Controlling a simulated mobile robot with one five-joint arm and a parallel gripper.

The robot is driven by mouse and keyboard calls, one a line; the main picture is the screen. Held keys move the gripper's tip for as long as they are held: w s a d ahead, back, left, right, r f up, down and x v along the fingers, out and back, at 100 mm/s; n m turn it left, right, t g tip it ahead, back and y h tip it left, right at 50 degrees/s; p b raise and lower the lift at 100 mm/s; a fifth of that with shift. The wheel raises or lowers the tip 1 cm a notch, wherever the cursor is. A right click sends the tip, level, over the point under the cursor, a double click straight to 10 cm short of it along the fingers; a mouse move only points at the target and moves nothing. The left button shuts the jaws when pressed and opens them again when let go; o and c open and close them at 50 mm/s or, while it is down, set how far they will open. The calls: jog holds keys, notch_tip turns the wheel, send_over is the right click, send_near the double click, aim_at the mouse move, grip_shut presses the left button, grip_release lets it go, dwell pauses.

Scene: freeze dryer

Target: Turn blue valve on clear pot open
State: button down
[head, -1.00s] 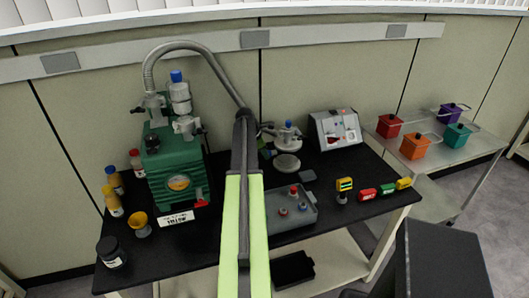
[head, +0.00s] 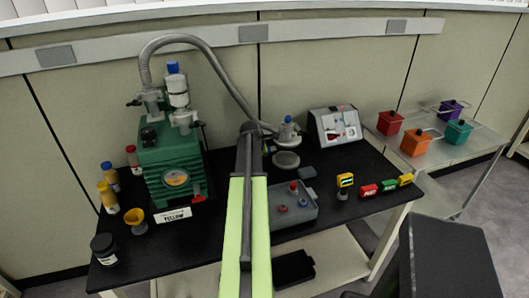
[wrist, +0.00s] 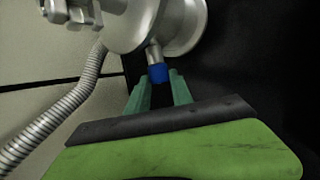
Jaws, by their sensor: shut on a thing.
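The blue valve (wrist: 157,72) is a small blue knob on a short metal stem under the round grey-white pot body (wrist: 165,28) in the wrist view. My gripper (wrist: 160,92) has its two teal fingers around the blue knob from below, shut on it. In the head view the pot (head: 287,132) stands at the back middle of the black bench with a blue top, joined to the grey hose. There my arm hides most of the gripper and the valve. How far the valve is turned I cannot tell.
The green pump unit (head: 170,165) stands left, with the ribbed hose (head: 215,65) arching over. A grey control box (head: 335,127) stands right of the pot. A grey tray (head: 280,220) with small knobs is at the bench front. Coloured boxes stand on the right trolley (head: 475,175).

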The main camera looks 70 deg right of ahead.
jog(key=h+b, duration=0.1)
jog(key=b, duration=0.1)
jog(key=f+t+h+b, duration=0.1)
jog(key=b, duration=0.1)
jog(key=shift+s+a+f+m+t, duration=0.15)
jog(key=shift+a+f+m+t, duration=0.15)
jog(key=shift+a+m, duration=0.1)
jog(key=h+b, duration=0.1)
jog(key=b, duration=0.1)
jog(key=t+h+b, duration=0.1)
jog(key=h+b, duration=0.1)
jog(key=b, duration=0.1)
jog(key=shift+f+m+t+b, duration=0.2)
jog(key=shift+m+t+b, duration=0.1)
jog(key=shift+m+b, duration=0.1)
jog(key=h+b, duration=0.1)
jog(key=b, duration=0.2)
jog(key=shift+m+t+h+b, duration=0.3)
jog(key=shift+t+h+b, duration=0.05)
jog(key=shift+t+h, duration=0.05)
jog(key=shift+r+h+b, duration=0.2)
jog(key=shift+h+b, duration=0.1)
jog(key=shift+b, duration=0.15)
jog(key=shift+r, duration=0.15)
jog(key=c, duration=1.1)
grip_release()
